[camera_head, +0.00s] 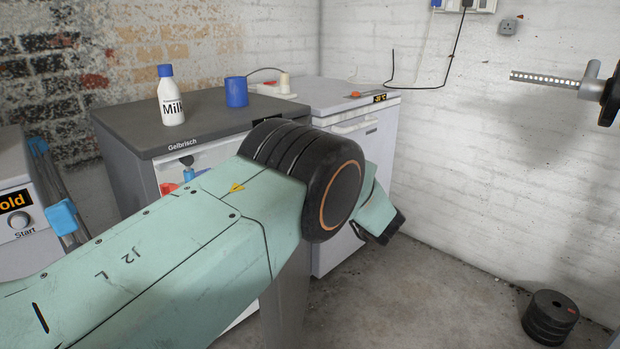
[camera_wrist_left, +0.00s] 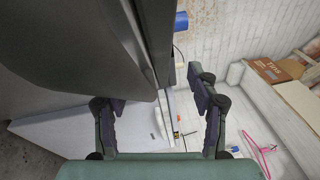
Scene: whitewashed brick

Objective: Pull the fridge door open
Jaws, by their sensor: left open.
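The grey-topped fridge (camera_head: 208,121), marked Gelbrisch, stands at centre in the head view. Its front opening shows white with small red and blue items, so its door (camera_head: 285,305) seems to stand open, a grey panel mostly hidden behind my left arm. My left gripper (camera_head: 385,228) is right of that panel, partly hidden by its wrist. In the wrist view the left gripper (camera_wrist_left: 157,105) is open with nothing between its fingers, and a large dark grey panel (camera_wrist_left: 70,50), probably the door, is close on the left. I cannot tell whether they touch. The handle cannot be made out. My right gripper is out of view.
A milk bottle (camera_head: 170,100) and a blue mug (camera_head: 236,92) stand on the fridge. A white appliance (camera_head: 340,95) is on its right, a washing machine (camera_head: 15,215) on its left. Weight plates (camera_head: 550,318) lie on the floor at right. Floor between is clear.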

